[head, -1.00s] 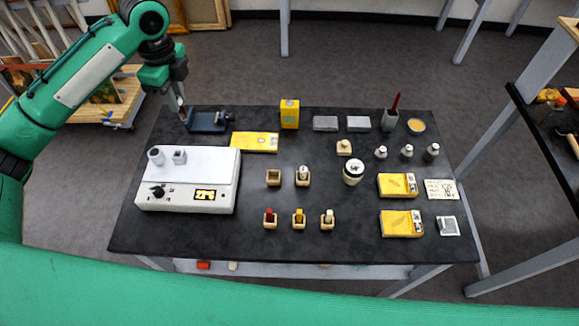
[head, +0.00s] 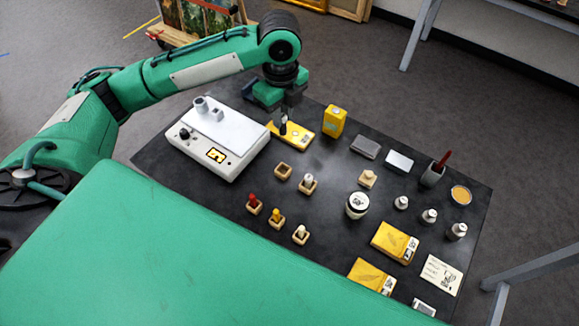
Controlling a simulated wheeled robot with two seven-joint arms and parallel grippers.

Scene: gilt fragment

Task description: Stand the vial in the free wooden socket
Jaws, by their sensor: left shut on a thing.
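My left gripper (head: 284,120) is shut on the vial, which is small, dark and mostly hidden by the fingers. It is over the flat yellow packet behind the sockets; the gap below it is hard to judge. The free wooden socket (head: 283,171) is an empty square block in front of the gripper. Next to it, another wooden socket holds a white-topped vial (head: 308,181). Nearer me, a row of sockets holds a red-topped (head: 253,201), a yellow-topped (head: 276,215) and a pale-topped vial (head: 300,232). My right gripper is not in view.
A white instrument (head: 218,140) stands left of the sockets. The flat yellow packet (head: 303,138) and an upright yellow box (head: 335,120) are behind. A white jar (head: 357,205) stands to the right. Bare dark tabletop (head: 325,215) lies between.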

